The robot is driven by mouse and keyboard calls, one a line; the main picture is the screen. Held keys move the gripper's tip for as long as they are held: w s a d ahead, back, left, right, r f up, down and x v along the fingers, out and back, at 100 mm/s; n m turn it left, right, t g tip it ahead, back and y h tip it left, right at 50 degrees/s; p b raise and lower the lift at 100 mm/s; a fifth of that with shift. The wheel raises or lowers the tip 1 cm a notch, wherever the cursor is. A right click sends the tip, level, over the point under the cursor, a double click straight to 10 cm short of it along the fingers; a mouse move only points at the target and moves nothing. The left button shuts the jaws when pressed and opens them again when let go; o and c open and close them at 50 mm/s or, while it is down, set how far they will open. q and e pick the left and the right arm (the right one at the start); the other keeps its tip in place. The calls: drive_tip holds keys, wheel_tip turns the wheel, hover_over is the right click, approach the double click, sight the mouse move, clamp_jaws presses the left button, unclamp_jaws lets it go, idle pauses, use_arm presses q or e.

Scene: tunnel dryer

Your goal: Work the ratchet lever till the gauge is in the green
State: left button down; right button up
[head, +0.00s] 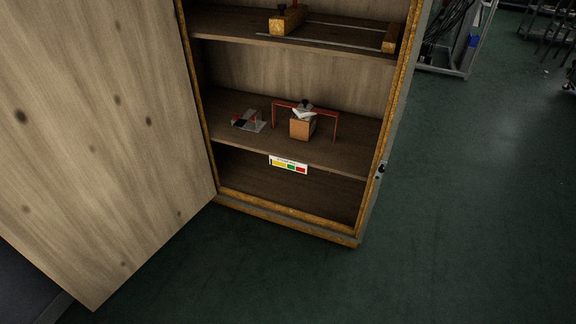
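In the head view a gauge strip (288,166) with yellow, green and red fields hangs at the front edge of the middle shelf. Its yellow field is at the left and red at the right; the pointer is too small to read. Above it on the shelf stands a wooden block (300,129) with a dark and whitish piece on top, under a thin red frame (305,108). A small grey device with red and dark parts (248,121) sits to the left. I cannot tell which part is the ratchet lever. Neither gripper is in view.
The wooden cabinet's door (100,130) stands open to the left. The upper shelf (330,36) carries wooden blocks and a rail. The cabinet floor (290,194) looks empty. Green floor (460,220) is clear in front and right; a metal rack (455,45) stands behind.

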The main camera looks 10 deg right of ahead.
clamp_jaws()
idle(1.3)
